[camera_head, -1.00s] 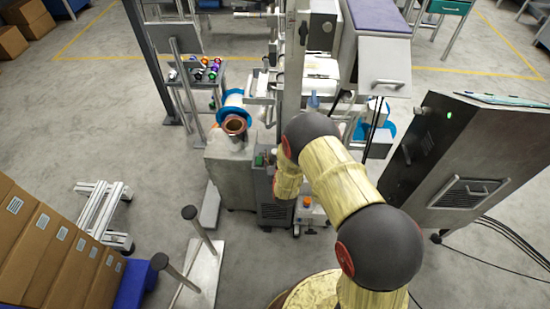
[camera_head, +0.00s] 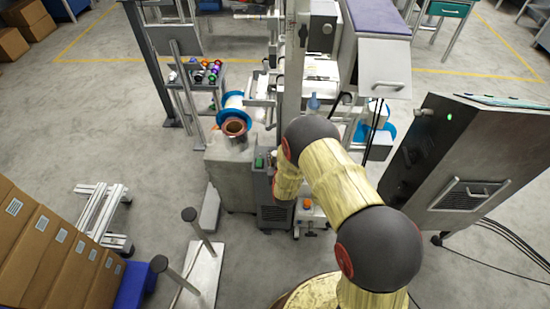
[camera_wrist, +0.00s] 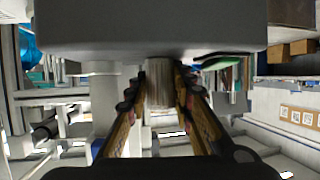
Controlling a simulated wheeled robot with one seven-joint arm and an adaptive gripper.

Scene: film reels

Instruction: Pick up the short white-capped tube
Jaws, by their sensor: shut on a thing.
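In the wrist view my gripper (camera_wrist: 157,108) has its two yellow-brown, black-knuckled fingers on either side of a short grey-brown, ribbed tube (camera_wrist: 158,82). It is shut on this tube. In the head view my gripper and the tube are hidden behind my yellow arm.
A white column with a wider top (camera_wrist: 104,100) stands left of the fingers. In the head view, a copper-coloured reel (camera_head: 235,127) sits on a grey machine. A dark cabinet (camera_head: 460,165) stands right.

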